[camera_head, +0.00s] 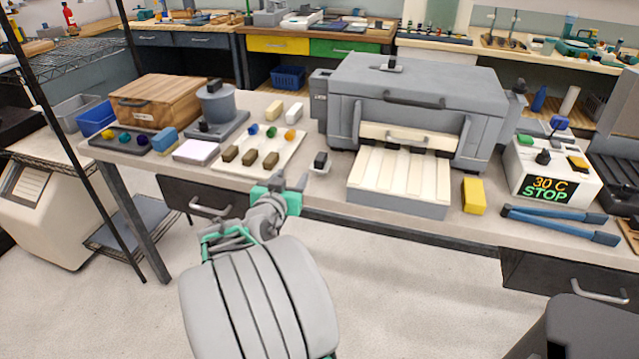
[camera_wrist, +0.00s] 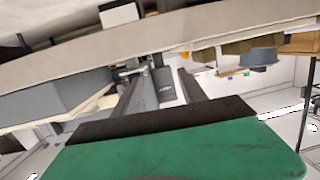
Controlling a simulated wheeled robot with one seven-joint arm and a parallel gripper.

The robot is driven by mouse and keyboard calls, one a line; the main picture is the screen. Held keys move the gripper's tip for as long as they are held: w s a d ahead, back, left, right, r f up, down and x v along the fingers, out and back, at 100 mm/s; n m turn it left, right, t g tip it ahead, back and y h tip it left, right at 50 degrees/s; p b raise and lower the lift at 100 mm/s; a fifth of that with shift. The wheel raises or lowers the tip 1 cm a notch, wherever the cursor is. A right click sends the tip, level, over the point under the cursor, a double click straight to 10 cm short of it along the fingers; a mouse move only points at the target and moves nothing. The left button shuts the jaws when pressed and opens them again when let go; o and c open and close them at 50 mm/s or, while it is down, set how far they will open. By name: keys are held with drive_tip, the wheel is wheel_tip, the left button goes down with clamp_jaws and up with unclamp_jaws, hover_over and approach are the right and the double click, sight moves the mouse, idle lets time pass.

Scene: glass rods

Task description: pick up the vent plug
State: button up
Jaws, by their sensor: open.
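What I take for the vent plug (camera_head: 320,160) is a small dark block on a pale base. It stands upright near the bench's front edge, between the board of samples and the kiln tray. In the wrist view, which looks upside down, a dark block that seems to be the plug (camera_wrist: 162,83) shows between my two fingers. My gripper (camera_head: 303,182) is open and empty, at the bench's front edge, just short of the plug and to its left. Its fingers (camera_wrist: 162,90) also show in the wrist view. The gap to the plug cannot be judged exactly.
The grey kiln (camera_head: 420,85) with its cream slatted tray (camera_head: 400,178) stands right of the plug. A pale board (camera_head: 232,165) with brown blocks and coloured pieces lies left. A yellow block (camera_head: 473,195) and blue tongs (camera_head: 550,222) lie farther right. Bench around the plug is bare.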

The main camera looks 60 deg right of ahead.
sight(318, 163)
drive_tip(key=s+d+h, duration=0.1)
drive_tip(key=s, duration=0.1)
drive_tip(key=s+d+g+h, duration=0.1)
drive_tip(key=s+d, duration=0.1)
drive_tip(key=shift+s+d+m, duration=0.2)
drive_tip(key=shift+d+m, duration=0.05)
drive_tip(key=shift+m, duration=0.15)
drive_tip(key=d, duration=0.5)
drive_tip(key=w+d, duration=0.1)
drive_tip(key=d, duration=0.1)
drive_tip(key=shift+w+d+r+p, duration=0.1)
drive_tip(key=shift+d+r+p, duration=0.05)
drive_tip(key=shift+r+p, duration=0.15)
drive_tip(key=shift+c, duration=0.3)
clamp_jaws()
